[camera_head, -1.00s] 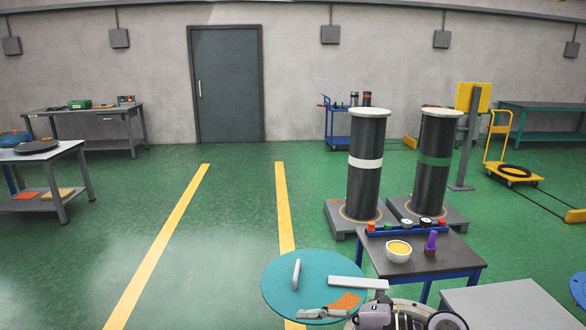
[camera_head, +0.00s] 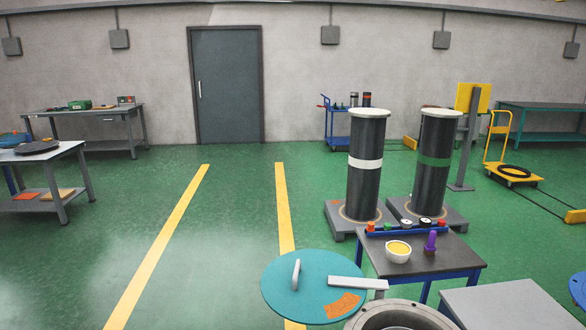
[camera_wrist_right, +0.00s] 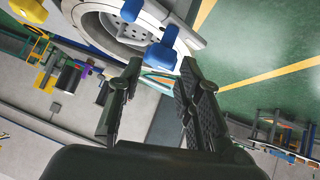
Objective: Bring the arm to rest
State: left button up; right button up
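My right gripper (camera_wrist_right: 161,66) shows in the right wrist view with its two dark fingers apart and nothing between the pads. Beyond the fingertips is a pale round flange (camera_wrist_right: 90,22) with a perforated grey inside. A blue fitting (camera_wrist_right: 162,50) shows beside the flange, in line with the gap between the fingers; it looks farther off than the tips. Neither gripper shows in the head view. There, a grey round flange opening (camera_head: 402,318) is cut off by the bottom edge, and a teal round lid (camera_head: 285,275) with a pale handle is swung out to its left.
Two tall dark cylinders with white top flanges (camera_head: 366,160) (camera_head: 434,165) stand on grey bases. A small dark table (camera_head: 440,262) holds a white bowl (camera_head: 398,251) and a purple item (camera_head: 430,242). A grey table top (camera_head: 510,305) is at lower right.

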jog(key=s+a+f+g+y, duration=0.1)
jog(key=s+f+g, duration=0.2)
jog(key=s, duration=0.4)
jog(key=s+a+f+g+y, duration=0.1)
jog(key=s+a+f+g, duration=0.15)
jog(key=s, duration=0.35)
notch_tip(320, 180, down, 32)
jog(key=s+n+g+b, duration=0.1)
jog(key=s+g+b, duration=0.1)
jog(key=b, duration=0.4)
jog(key=s+d+f+b, duration=0.2)
jog(key=s+f, duration=0.6)
jog(key=f, duration=0.2)
jog(key=s+d+f+b, duration=0.2)
jog(key=s+f, duration=0.6)
jog(key=f, duration=0.2)
jog(key=shift+s+f+g, duration=0.2)
jog(key=shift+s+g, duration=0.1)
jog(key=shift+g, duration=0.15)
jog(key=shift+o, duration=0.2)
